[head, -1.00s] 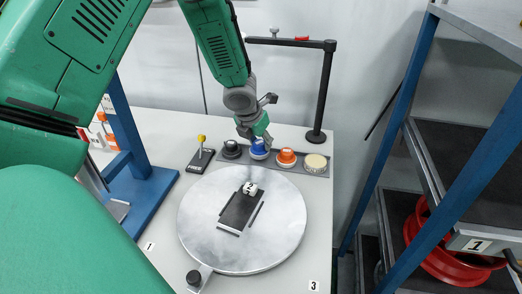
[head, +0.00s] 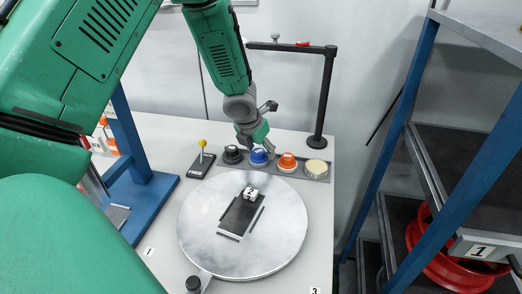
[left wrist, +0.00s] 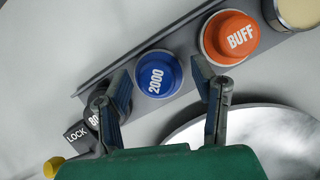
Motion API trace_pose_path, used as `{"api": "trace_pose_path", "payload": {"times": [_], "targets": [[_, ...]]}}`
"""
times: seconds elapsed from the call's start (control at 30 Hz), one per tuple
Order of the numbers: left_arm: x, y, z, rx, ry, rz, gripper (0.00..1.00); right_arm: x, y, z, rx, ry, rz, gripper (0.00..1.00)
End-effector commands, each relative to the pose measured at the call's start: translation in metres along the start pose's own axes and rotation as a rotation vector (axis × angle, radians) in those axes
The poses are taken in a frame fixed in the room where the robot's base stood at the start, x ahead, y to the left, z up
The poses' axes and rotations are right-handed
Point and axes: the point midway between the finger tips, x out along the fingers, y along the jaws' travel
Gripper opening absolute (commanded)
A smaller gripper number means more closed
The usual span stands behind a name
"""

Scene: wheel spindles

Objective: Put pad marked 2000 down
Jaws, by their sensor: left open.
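The blue pad marked 2000 (head: 259,156) sits in the dark holder strip (left wrist: 185,45), between the black pad (head: 233,154) and the orange pad marked BUFF (head: 287,161). It also shows in the left wrist view (left wrist: 157,75), with its label facing up. My left gripper (left wrist: 160,78) is open, with one finger on each side of the blue pad in that view. The fingers look apart from the pad; their height above it is hard to judge. In the head view the gripper (head: 257,148) is just over the pad row. My right gripper is not in view.
A round metal disc (head: 200,225) with a dark plate and a white block marked 2 lies in front of the strip. A yellow-knobbed lever (head: 202,155) stands left of the pads, and a black post (head: 322,100) behind them. A blue-framed shelf (head: 400,150) is at right.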

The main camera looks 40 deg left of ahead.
Motion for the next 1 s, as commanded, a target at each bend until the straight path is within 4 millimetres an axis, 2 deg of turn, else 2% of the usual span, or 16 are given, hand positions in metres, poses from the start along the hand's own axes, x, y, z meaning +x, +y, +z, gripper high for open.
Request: {"api": "trace_pose_path", "payload": {"times": [0.3, 0.5, 0.7, 1.0], "targets": [[-0.07, 0.001, 0.003, -0.003, -0.005, -0.003, 0.53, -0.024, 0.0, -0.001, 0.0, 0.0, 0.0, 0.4], [-0.101, 0.001, 0.002, -0.002, -0.002, -0.002, 0.53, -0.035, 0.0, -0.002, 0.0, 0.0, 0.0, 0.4], [-0.112, 0.0, 0.001, -0.001, -0.001, 0.0, 0.53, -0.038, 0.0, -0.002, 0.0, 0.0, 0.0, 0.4], [-0.112, 0.001, 0.0, -0.001, -0.001, 0.0, 0.53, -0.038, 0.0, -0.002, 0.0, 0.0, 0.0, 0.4]]}}
